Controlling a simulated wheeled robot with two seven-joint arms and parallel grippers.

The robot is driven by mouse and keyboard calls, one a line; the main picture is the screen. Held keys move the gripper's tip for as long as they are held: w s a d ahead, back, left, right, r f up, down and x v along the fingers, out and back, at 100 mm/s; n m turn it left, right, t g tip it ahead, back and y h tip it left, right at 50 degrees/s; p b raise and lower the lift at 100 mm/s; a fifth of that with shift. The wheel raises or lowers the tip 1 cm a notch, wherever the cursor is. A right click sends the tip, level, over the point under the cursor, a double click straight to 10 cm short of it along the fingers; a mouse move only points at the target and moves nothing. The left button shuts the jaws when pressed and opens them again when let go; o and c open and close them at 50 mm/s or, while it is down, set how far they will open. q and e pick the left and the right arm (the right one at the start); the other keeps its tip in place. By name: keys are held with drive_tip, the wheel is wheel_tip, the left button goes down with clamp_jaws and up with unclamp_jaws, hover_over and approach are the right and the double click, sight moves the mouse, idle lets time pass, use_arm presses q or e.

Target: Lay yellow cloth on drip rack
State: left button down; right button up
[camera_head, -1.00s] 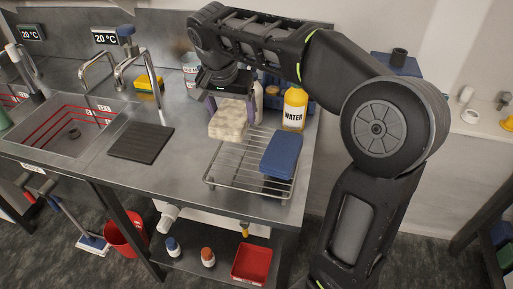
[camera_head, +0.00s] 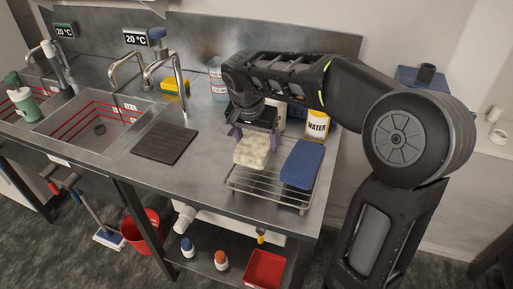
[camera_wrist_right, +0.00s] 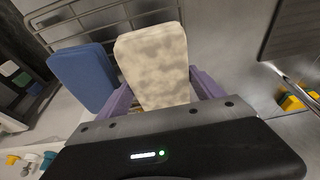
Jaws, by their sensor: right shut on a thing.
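A pale cream-yellow mottled cloth, folded into a thick pad (camera_head: 252,151), is between the purple fingers of my right gripper (camera_head: 255,138). The same cloth (camera_wrist_right: 155,66) fills the middle of the wrist view, with a finger of the right gripper (camera_wrist_right: 162,98) on each side. The cloth is over the left back part of the wire drip rack (camera_head: 268,188); I cannot tell if it touches the wires. A folded blue cloth (camera_head: 300,164) lies on the rack's right side, and it also shows in the wrist view (camera_wrist_right: 82,77). My left gripper is not in view.
The counter between mat and rack is bare.

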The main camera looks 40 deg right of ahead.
sight(255, 143)
drive_tip(key=shift+f, duration=1.55)
drive_tip(key=shift+f, duration=0.2)
drive_tip(key=o, duration=1.3)
drive_tip(key=shift+r, duration=0.1)
drive_tip(key=shift+r, duration=0.2)
drive_tip(key=v, duration=1.2)
drive_tip(key=shift+f, duration=0.1)
